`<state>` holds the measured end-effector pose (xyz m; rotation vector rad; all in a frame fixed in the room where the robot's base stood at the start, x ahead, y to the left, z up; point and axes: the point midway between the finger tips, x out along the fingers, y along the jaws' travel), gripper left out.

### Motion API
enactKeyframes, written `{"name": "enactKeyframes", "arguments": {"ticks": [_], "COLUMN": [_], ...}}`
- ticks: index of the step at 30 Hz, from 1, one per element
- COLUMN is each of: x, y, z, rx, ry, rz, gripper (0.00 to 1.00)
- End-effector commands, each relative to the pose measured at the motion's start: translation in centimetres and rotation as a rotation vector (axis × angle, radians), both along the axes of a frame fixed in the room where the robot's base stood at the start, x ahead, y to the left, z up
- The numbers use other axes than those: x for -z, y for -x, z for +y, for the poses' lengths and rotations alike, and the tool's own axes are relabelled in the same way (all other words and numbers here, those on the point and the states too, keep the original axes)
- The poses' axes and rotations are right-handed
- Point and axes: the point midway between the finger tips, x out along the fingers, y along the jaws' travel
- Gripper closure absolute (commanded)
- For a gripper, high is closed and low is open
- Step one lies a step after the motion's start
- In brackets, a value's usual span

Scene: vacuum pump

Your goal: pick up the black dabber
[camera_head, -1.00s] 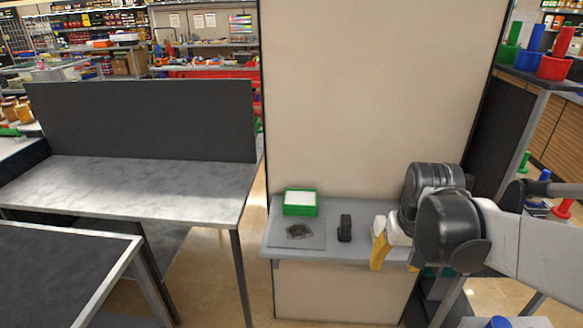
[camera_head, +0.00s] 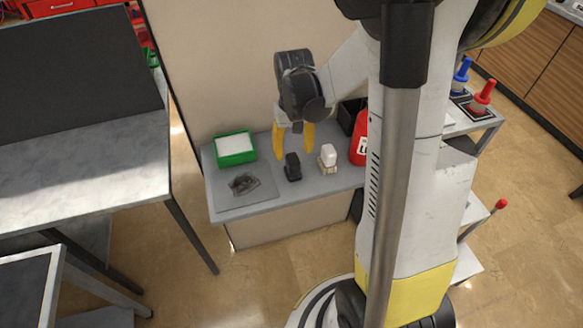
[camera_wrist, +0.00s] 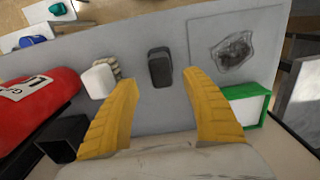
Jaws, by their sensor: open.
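The black dabber (camera_head: 292,167) stands on the grey shelf, between the green box and a white-topped dabber. In the wrist view the black dabber (camera_wrist: 160,67) lies ahead of the gap between my fingers, a little beyond the fingertips. My gripper (camera_head: 293,150) has two yellow fingers, open and empty, pointing down above the shelf just behind the black dabber. In the wrist view my gripper (camera_wrist: 162,78) shows its fingers spread apart with nothing between them. No contact with the dabber shows.
On the shelf (camera_head: 290,193) stand a green box with white content (camera_head: 235,148), a dark piece on a grey plate (camera_head: 243,184), a white-topped dabber (camera_head: 328,157) and a red bottle (camera_head: 359,140). A black open box (camera_wrist: 66,137) is near the bottle. A beige panel rises behind.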

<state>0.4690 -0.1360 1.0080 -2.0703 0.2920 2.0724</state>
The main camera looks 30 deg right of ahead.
Motion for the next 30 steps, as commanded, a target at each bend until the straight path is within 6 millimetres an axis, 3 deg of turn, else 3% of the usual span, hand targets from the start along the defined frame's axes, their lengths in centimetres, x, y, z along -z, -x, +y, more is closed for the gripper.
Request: {"name": "enactKeyframes", "arguments": {"ticks": [9, 18, 23, 24, 30], "x": [4.6, 4.9, 4.9, 4.9, 4.9], "y": [0.4, 0.4, 0.4, 0.4, 0.4], "z": [0.3, 0.3, 0.3, 0.3, 0.3], "rx": [0.000, 0.000, 0.000, 0.000, 0.000], "ry": [0.000, 0.000, 0.000, 0.000, 0.000], "rz": [0.000, 0.000, 0.000, 0.000, 0.000], "gripper": [0.44, 0.46, 0.95, 1.00, 1.00]}}
